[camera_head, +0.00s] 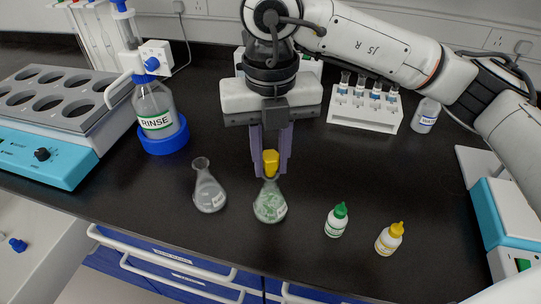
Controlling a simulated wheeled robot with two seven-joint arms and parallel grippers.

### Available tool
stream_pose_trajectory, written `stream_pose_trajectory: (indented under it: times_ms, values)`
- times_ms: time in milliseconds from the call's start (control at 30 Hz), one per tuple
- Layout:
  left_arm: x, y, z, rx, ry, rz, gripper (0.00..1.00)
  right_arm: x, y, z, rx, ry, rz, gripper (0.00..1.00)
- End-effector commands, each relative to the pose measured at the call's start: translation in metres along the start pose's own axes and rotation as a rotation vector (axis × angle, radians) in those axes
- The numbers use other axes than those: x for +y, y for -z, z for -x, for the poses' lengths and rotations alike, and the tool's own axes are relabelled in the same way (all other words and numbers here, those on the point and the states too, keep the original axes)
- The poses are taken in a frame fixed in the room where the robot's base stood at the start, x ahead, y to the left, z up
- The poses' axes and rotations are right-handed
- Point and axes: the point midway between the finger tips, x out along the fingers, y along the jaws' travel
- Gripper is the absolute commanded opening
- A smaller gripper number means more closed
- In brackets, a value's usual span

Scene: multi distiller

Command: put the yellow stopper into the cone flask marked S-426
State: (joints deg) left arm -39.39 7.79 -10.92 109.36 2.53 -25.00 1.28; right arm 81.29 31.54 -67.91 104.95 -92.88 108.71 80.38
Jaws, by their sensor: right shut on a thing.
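My right gripper (271,165) points down over the bench and is shut on the yellow stopper (271,160). The stopper is at the mouth of a cone flask (270,205) with green contents and a white label. I cannot tell how deep the stopper sits in the neck. A second cone flask (209,192), clear and open at the top, stands to the left. The labels on both flasks are too small to read, so I cannot tell which is S-426. My left gripper is not in view.
A green-capped bottle (336,221) and a yellow-capped bottle (389,239) stand to the right near the front edge. A RINSE bottle (157,118) and a block with round wells (55,100) are at left. A white vial rack (365,112) is at the back.

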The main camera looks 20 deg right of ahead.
Motion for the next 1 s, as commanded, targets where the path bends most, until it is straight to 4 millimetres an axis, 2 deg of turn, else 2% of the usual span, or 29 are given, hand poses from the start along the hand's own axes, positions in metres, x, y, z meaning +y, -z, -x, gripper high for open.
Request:
stream_pose_trajectory:
  times_ms: [167, 200, 333, 667, 767, 1000]
  values:
    - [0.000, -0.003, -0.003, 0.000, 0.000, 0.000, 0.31, 0.000, 0.000, -0.005, 0.000, 0.000, 0.000, 0.02]
    - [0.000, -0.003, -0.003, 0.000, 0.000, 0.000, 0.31, 0.000, 0.000, -0.005, 0.000, 0.000, 0.000, 0.24]
    - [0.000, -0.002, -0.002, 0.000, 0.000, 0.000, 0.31, 0.000, 0.000, -0.004, 0.000, 0.000, 0.000, 0.44]
    - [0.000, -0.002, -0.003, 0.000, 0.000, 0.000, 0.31, 0.000, 0.000, -0.001, -0.001, 0.000, 0.000, 0.44]
    - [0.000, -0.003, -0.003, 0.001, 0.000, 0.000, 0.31, 0.001, -0.001, 0.010, -0.003, -0.002, -0.001, 0.44]
    - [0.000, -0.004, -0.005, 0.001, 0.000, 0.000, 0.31, 0.001, -0.001, 0.058, -0.004, -0.001, -0.001, 0.44]
